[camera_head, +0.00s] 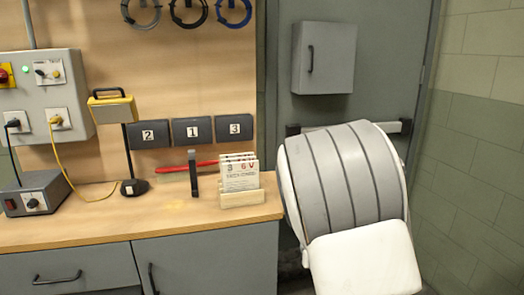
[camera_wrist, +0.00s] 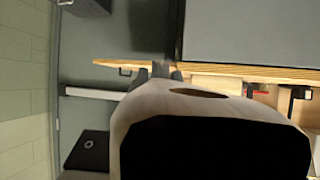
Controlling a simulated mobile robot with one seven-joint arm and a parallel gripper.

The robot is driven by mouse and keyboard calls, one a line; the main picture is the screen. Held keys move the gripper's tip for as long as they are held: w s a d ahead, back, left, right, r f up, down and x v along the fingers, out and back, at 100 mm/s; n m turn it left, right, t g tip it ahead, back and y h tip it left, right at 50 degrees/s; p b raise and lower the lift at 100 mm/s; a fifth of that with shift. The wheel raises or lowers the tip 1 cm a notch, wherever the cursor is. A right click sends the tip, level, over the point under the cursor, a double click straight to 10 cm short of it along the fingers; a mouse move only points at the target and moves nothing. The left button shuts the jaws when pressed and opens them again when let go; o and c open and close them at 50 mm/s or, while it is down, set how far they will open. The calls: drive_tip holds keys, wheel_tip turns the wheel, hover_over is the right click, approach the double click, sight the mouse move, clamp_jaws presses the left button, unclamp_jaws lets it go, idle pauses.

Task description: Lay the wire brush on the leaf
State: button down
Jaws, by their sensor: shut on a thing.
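My gripper (camera_wrist: 160,72) shows in the wrist view as two dark fingertips beyond my white wrist. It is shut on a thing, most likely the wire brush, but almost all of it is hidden. The fingertips appear in front of a thin wooden edge, seen nearly edge-on, which runs left past the grey cabinet. This overhanging part looks like the leaf (camera_wrist: 110,64); its top is not clearly seen. In the head view my arm covers the gripper, the held thing and the area right of the bench.
The wooden bench (camera_head: 140,221) carries a card holder (camera_head: 241,198), a red tool (camera_head: 172,169), a dark upright piece (camera_head: 193,175) and a grey power box (camera_head: 36,194) with cables. A grey door with a wall box (camera_head: 323,58) and push bar (camera_head: 393,127) stands behind my arm.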

drive_tip(key=s+r+p, duration=0.1)
drive_tip(key=p, duration=0.1)
drive_tip(key=s+r+p, duration=0.1)
drive_tip(key=r+p, duration=0.1)
drive_tip(key=p, duration=0.1)
drive_tip(key=r+p, duration=0.1)
drive_tip(key=p, duration=0.2)
drive_tip(key=shift+s+d+r, duration=0.2)
drive_tip(key=shift+s+r, duration=0.15)
drive_tip(key=shift+s, duration=0.05)
drive_tip(key=p+v, duration=0.1)
drive_tip(key=p, duration=0.1)
drive_tip(key=shift+s+d+r+p, duration=0.15)
drive_tip(key=shift+s+r+p, duration=0.1)
drive_tip(key=shift+p, duration=0.05)
